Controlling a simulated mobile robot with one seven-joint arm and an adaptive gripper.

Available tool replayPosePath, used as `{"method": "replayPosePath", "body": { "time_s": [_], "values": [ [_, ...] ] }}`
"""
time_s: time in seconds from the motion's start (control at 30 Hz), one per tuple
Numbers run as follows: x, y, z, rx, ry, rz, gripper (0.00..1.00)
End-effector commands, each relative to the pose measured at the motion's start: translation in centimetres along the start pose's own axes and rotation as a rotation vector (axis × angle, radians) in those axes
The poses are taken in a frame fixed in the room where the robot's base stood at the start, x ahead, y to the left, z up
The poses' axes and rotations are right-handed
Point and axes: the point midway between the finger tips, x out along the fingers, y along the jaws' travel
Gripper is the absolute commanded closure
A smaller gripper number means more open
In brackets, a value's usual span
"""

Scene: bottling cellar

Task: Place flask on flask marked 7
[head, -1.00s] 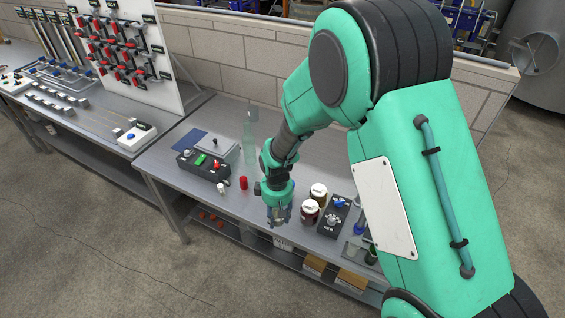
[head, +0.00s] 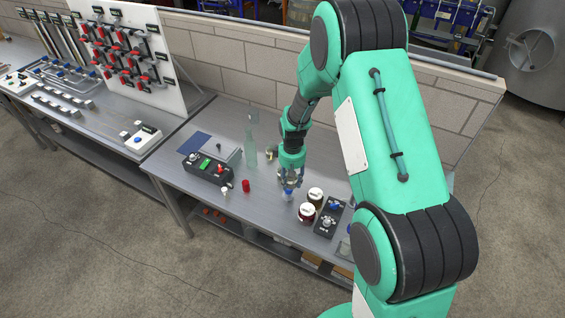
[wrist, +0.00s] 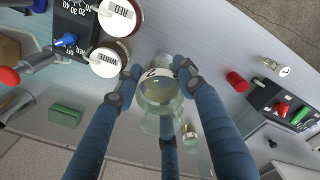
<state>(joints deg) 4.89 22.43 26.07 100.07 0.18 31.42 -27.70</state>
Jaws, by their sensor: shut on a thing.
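My gripper (head: 290,181) is above the bench, left of two jars. In the wrist view my gripper (wrist: 160,92) has its blue fingers closed around a clear glass flask (wrist: 160,97). A pale round top or label with a dark mark shows at it; I cannot read the mark surely as 7. In the head view the fingers partly hide the flask (head: 287,195). I cannot tell whether it touches the bench. A small glass vessel with a yellowish top (wrist: 190,135) stands apart from the fingers. A small white piece (wrist: 284,71) bears a dark mark.
Jars labelled RED (wrist: 117,17) and WHITE (wrist: 104,62) stand close to the fingers, beside a black control box (head: 329,217). A red cylinder (head: 246,185), another control box (head: 206,168) and a tall clear bottle (head: 250,148) stand to the left.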

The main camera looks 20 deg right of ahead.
Motion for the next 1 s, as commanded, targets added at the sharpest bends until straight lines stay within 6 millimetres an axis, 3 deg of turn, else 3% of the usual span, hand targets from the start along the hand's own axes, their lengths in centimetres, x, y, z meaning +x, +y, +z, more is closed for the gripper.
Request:
{"method": "replayPosePath", "body": {
  "time_s": [0.57,1.0],
  "values": [
    [-0.1,0.5,-0.5,0.005,0.001,0.0,0.91],
    [0.5,3.1,-5.4,0.005,0.0,0.0,0.91]
  ]
}}
